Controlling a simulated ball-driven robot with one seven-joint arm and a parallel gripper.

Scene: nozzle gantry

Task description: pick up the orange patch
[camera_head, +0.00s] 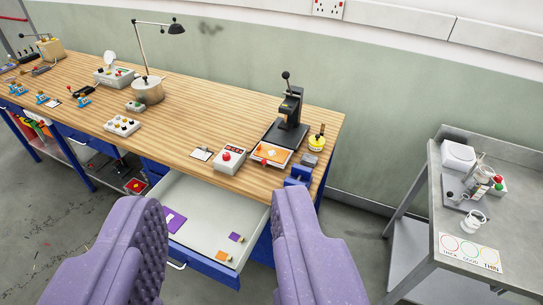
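A small orange patch (222,256) lies in the open drawer (205,200), near its front edge. A small purple block (236,237) lies just behind it, and a larger purple piece (175,221) with a white mark lies further left in the drawer. Another orange piece (272,154) lies on the bench by the black press; I cannot tell if it is a patch. My gripper (218,208) shows as two purple padded fingers, wide apart with nothing between them. The drawer and the small orange patch show in the gap between the fingers, beyond them.
The wooden bench (190,125) holds a black press (289,115), a box with a red button (229,158), a lamp (148,88) and several small tools. A grey side table (430,230) with cups and a card stands at the right. Floor shows between bench and table.

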